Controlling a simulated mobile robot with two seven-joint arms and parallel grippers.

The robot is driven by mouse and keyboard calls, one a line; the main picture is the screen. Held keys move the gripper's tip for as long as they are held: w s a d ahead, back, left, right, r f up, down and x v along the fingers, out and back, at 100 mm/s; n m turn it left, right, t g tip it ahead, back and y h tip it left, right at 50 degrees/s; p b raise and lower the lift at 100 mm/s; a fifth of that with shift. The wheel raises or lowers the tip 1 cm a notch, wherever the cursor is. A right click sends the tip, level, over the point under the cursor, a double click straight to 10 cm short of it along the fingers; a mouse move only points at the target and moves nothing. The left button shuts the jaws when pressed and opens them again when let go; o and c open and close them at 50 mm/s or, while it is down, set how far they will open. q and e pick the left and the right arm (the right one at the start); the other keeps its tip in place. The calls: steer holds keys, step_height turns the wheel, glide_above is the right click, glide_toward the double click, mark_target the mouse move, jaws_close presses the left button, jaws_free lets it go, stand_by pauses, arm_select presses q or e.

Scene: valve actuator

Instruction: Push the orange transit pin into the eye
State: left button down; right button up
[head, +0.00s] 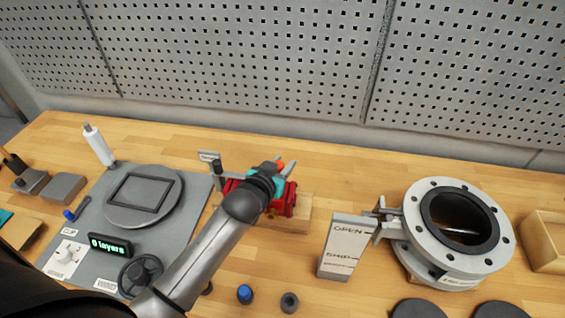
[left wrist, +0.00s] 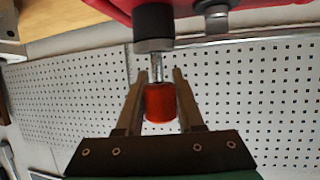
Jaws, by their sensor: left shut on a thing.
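The orange transit pin (left wrist: 159,104) shows in the left wrist view, with its thick orange-red head between my left gripper's fingers (left wrist: 156,84). Its thin metal shank runs up toward a black collar with a grey lower end, on the red actuator (left wrist: 240,6). The shank's tip is hidden, so I cannot tell how deep it sits. In the head view the red actuator (head: 291,202) sits on a wooden block, and my left gripper (head: 276,168) is at its far side, largely hidden by my wrist. A bit of orange shows there. My right gripper is not in view.
A grey flanged valve (head: 460,228) stands at the right, with an OPEN/SHIP sign (head: 342,246) beside it. A grey mat (head: 85,214) with a round plate and a green display lies left. A blue-capped piece (head: 245,294) stands in front. A perforated wall closes the back.

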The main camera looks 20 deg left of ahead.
arm_select(q)
steer(key=shift+f+b, duration=0.8)
steer(key=shift+f, duration=0.5)
steer(key=shift+c, duration=2.2)
jaws_free()
steer(key=shift+s, duration=0.1)
steer(key=v, duration=1.5)
steer(key=shift+r, duration=0.15)
steer(key=shift+a, duration=0.1)
